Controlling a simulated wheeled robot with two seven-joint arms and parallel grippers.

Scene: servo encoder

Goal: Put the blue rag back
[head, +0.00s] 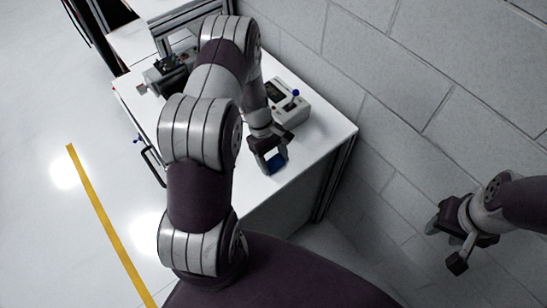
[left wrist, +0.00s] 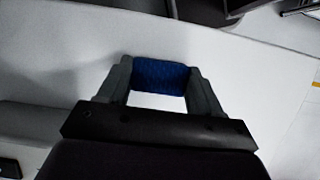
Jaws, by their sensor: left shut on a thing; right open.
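The blue rag (head: 276,161) is a small blue piece at the tips of my left gripper (head: 271,160), over the front right part of the white table top. In the left wrist view the blue rag (left wrist: 160,76) spans the gap between the two fingers of my left gripper (left wrist: 158,84), which is shut on it. White table shows behind and below it. I cannot tell whether the rag touches the table. My right gripper (head: 452,240) is open and empty, off to the right in front of the grey wall, away from the table.
The white table (head: 322,130) has a grey device (head: 290,108) with a blue knob near its wall side. Dark equipment (head: 165,75) stands at the table's far left. A grey block wall (head: 440,80) runs along the right. The front right table corner is bare.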

